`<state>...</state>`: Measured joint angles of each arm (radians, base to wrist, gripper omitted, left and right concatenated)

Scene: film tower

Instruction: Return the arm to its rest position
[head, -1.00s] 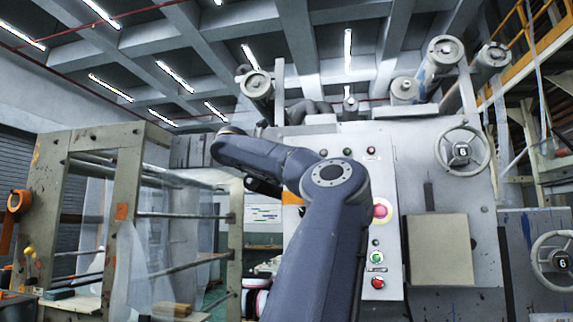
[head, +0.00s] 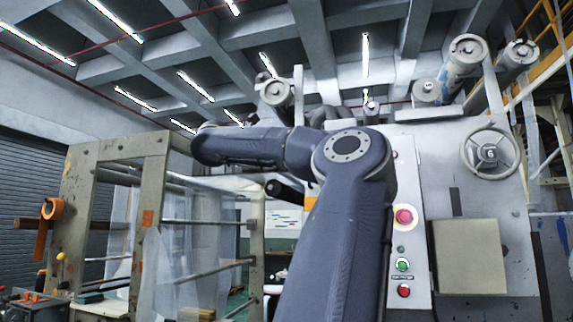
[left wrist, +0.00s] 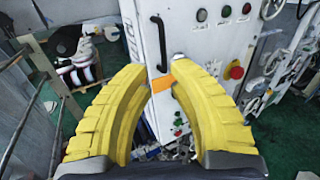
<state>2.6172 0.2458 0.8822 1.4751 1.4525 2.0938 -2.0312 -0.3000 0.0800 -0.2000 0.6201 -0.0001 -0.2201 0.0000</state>
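One dark blue-grey arm of mine rises from the bottom middle of the head view, bends at a round joint, and runs to the left in front of the machine. No gripper shows in that view. In the left wrist view my left gripper (left wrist: 163,78) has two thick yellow ribbed fingers. Their tips are apart with nothing between them. It points at the white control cabinet (left wrist: 205,55) and appears clear of it. My right gripper is in neither view.
The cabinet carries a red emergency button (head: 404,216), green and red buttons, and a black handle (left wrist: 160,45). A handwheel (head: 492,152) and a beige box (head: 470,257) are on the machine at right. A metal frame (head: 150,210) with rollers and clear film stands at left.

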